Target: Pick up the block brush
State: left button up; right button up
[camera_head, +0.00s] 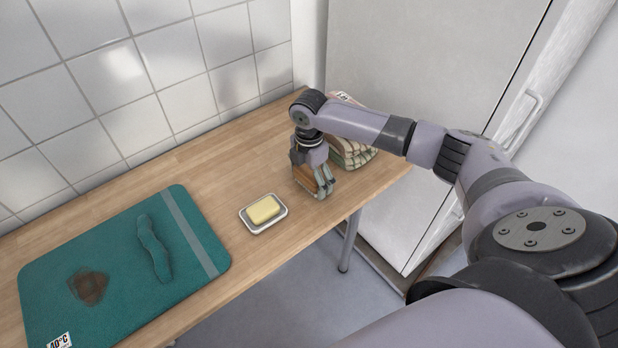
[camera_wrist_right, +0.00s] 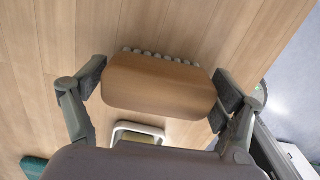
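The block brush (camera_wrist_right: 158,85) has a brown wooden back with a row of pale bristle tufts along its far edge. My right gripper (camera_head: 314,184) is at the tabletop, with the brush (camera_head: 304,179) between its fingers. In the right wrist view, my right gripper (camera_wrist_right: 157,90) has its fingers spread wide, one at each end of the brush. The finger pads are very close to the brush ends; firm contact does not show. In the head view the fingers hide part of the brush. My left gripper is not in view.
A yellow soap bar (camera_head: 264,209) lies on a white dish (camera_head: 252,228) left of the gripper. Folded cloths (camera_head: 354,154) are stacked just behind it. A teal mat (camera_head: 120,290) with a brown stain lies at left. The wooden table (camera_head: 215,170) ends near the gripper, with a white cabinet beyond.

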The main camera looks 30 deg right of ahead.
aim_at(309, 172)
jog(key=c, duration=0.8)
jog(key=shift+r, duration=0.15)
jog(key=shift+c, duration=0.2)
notch_tip(309, 172, up, 20)
